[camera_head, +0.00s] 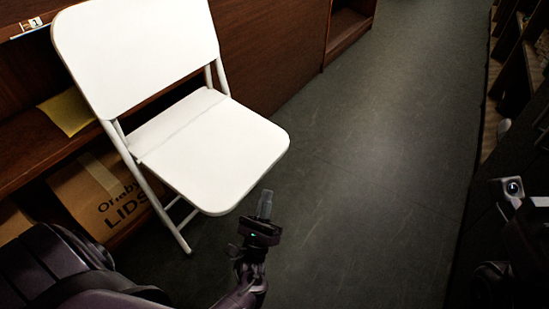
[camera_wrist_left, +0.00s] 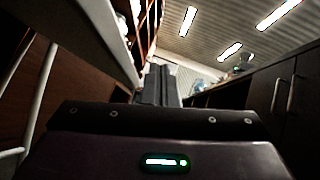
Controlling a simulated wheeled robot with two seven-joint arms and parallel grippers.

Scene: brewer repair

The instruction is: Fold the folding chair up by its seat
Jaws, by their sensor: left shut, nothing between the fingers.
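The white folding chair (camera_head: 215,145) stands unfolded, with its seat down and its backrest upright. My left gripper (camera_head: 265,204) is just off the seat's front edge, at the lower right of the seat in the head view. Its fingers are shut with nothing between them and point upward. In the left wrist view the shut fingers (camera_wrist_left: 160,85) point away from the camera, and the chair's seat edge (camera_wrist_left: 98,35) runs along the upper left, above and beside them. Whether the fingers touch the seat is unclear. My right gripper's fingers do not show.
A dark wooden shelf (camera_head: 35,150) stands behind and left of the chair, holding a cardboard box (camera_head: 98,195) and a yellow envelope (camera_head: 68,110). Dark floor (camera_head: 370,130) is clear to the right. More shelving (camera_head: 520,60) lines the far right.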

